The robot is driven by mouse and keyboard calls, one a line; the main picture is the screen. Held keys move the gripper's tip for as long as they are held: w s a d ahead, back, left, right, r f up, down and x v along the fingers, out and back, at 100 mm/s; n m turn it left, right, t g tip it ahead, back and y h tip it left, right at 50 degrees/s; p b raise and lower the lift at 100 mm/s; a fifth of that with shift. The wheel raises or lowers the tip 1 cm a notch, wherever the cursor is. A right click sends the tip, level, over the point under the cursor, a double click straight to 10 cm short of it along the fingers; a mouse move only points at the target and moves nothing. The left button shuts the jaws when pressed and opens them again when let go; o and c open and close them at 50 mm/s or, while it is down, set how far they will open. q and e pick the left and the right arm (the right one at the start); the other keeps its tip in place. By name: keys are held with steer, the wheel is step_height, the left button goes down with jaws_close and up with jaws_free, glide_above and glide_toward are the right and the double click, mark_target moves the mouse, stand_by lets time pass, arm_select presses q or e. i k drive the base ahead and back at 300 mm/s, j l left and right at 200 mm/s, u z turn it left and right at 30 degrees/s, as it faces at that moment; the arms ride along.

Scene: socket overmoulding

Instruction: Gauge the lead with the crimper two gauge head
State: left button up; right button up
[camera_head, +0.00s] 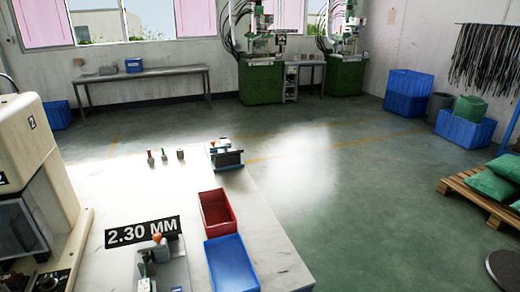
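A cream bench machine marked with a 2 (40,170) stands at the left edge, and I take it for crimper two. A black sign reading 2.30 MM (142,231) lies on the white table. Just in front of the sign is a small grey device with an orange knob (157,240), cut off by the bottom edge; I cannot tell whether it is a gauge. Small pieces with red and green tops (150,157) and a grey cylinder (180,154) stand at the table's far side. I cannot make out a single lead on the table. Neither gripper is in view.
A red bin (232,209) and a blue bin (247,264) sit along the white table's right edge (280,245). A small dark fixture (227,158) stands at its far corner. Dark strands (488,60) hang on the right wall above blue crates (465,129). Open green floor (340,190) lies beyond.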

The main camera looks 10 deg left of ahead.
mark_target(160, 246)
steer(key=j+u, duration=0.25)
steer(key=j, duration=0.4)
steer(key=i+j+u, duration=0.2)
steer(key=j, duration=0.45)
steer(key=k+j, duration=0.05)
steer(key=k, duration=0.05)
